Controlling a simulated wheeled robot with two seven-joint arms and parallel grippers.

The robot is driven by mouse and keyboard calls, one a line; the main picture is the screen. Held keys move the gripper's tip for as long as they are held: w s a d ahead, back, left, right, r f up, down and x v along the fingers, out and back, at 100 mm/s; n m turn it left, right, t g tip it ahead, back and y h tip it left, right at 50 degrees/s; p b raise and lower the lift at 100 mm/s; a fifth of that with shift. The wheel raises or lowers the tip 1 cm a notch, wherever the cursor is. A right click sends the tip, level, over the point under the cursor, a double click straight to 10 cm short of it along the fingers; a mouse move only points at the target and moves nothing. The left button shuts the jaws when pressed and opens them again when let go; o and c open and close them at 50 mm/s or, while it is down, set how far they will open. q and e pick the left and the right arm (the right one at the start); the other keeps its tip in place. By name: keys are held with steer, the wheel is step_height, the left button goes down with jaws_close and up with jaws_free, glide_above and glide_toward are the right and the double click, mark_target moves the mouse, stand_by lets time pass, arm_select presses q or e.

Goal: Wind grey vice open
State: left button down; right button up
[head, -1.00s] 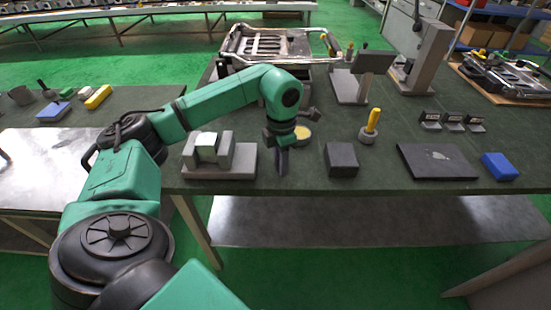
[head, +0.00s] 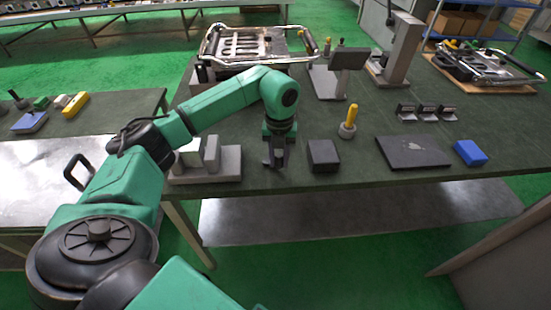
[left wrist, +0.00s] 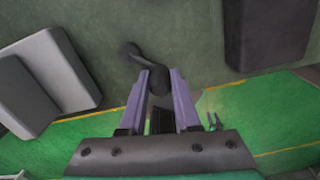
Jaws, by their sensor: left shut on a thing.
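The grey vice (head: 228,172) stands near the front edge of the dark green table, partly hidden behind my left forearm. A pale block (head: 190,156) shows beside its upright jaw (head: 212,155). My left gripper (head: 275,162) points down just right of the vice. In the left wrist view my gripper (left wrist: 160,82) is shut on a dark crank handle (left wrist: 137,50), whose bent end sticks out ahead of the fingers. Part of the handle is hidden between the fingers. Grey blocks of the vice (left wrist: 62,70) show at the left there. My right gripper is not in view.
A dark block (head: 323,155) stands close right of the gripper; it also shows in the wrist view (left wrist: 265,35). A yellow-handled tool (head: 350,117), a dark plate (head: 412,151) and a blue block (head: 470,152) lie further right. A metal frame (head: 250,48) stands behind.

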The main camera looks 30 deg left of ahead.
arm_select(q)
steer(key=w+n, duration=0.1)
steer(key=n, duration=0.1)
steer(key=w+n+p, duration=0.1)
steer(key=n, duration=0.1)
steer(key=shift+r+n, duration=0.15)
steer(key=shift+n, duration=0.15)
steer(key=shift+w+a+n+p, duration=0.25)
steer(key=shift+w+n+p, duration=0.1)
steer(key=shift+n, duration=0.75)
steer(key=shift+w+a+n+p, duration=0.2)
steer(key=shift+w+n+p, duration=0.15)
steer(key=shift+n, duration=0.75)
steer(key=c, duration=0.9)
jaws_free()
step_height(320, 180, up, 14)
steer(key=shift+r+b, duration=0.2)
steer(key=shift+b, duration=0.45)
